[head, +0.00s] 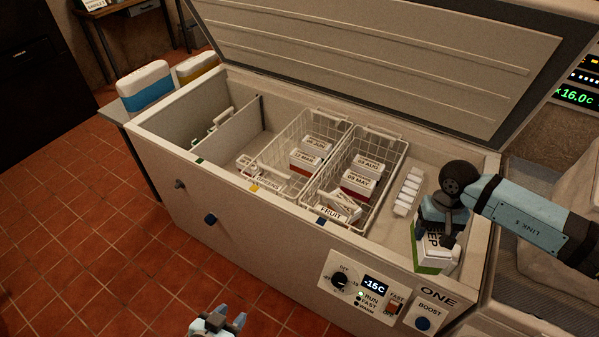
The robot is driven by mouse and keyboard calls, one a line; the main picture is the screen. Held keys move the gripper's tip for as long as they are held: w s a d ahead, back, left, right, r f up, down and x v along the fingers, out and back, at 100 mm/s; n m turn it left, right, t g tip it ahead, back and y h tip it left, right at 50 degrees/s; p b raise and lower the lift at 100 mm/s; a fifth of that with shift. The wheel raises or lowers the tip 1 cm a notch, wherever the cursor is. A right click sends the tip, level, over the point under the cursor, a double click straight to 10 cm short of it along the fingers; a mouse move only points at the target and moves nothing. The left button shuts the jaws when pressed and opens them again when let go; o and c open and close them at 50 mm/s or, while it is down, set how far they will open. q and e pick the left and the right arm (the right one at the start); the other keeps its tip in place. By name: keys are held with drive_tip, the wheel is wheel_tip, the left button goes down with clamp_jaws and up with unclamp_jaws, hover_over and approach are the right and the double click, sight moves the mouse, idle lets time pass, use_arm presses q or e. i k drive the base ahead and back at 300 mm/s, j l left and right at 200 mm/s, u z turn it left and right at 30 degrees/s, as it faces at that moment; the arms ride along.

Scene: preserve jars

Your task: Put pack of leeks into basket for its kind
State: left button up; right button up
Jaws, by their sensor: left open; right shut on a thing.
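A white pack with a green band (434,262), taken to be the leeks, is held upright by my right gripper (440,232) at the right front of the open freezer. Its printed lettering is partly hidden. Two wire baskets hang inside: the left one (262,160) has a label reading GREENS, the right one (372,216) a label reading FRUIT. Each holds white, dated packs with dark red sides. My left gripper (218,322) is open and empty, low in front of the freezer, partly cut off by the picture's bottom edge.
The freezer lid (400,60) stands open behind. A white ice tray (408,191) lies right of the FRUIT basket. A divider (230,135) separates the left compartment. Tiled floor lies clear at left.

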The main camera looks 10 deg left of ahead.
sight(290, 191)
drive_tip(key=i+j, duration=0.1)
drive_tip(key=j, duration=0.2)
drive_tip(key=i+j+u, duration=0.15)
drive_tip(key=j, duration=0.45)
drive_tip(key=i+j+u, duration=0.2)
drive_tip(key=i+j, duration=0.15)
drive_tip(key=i+j+u, duration=0.15)
drive_tip(key=i+j, duration=0.15)
drive_tip(key=i, duration=0.25)
drive_tip(key=i+u, duration=0.1)
drive_tip(key=i, duration=0.35)
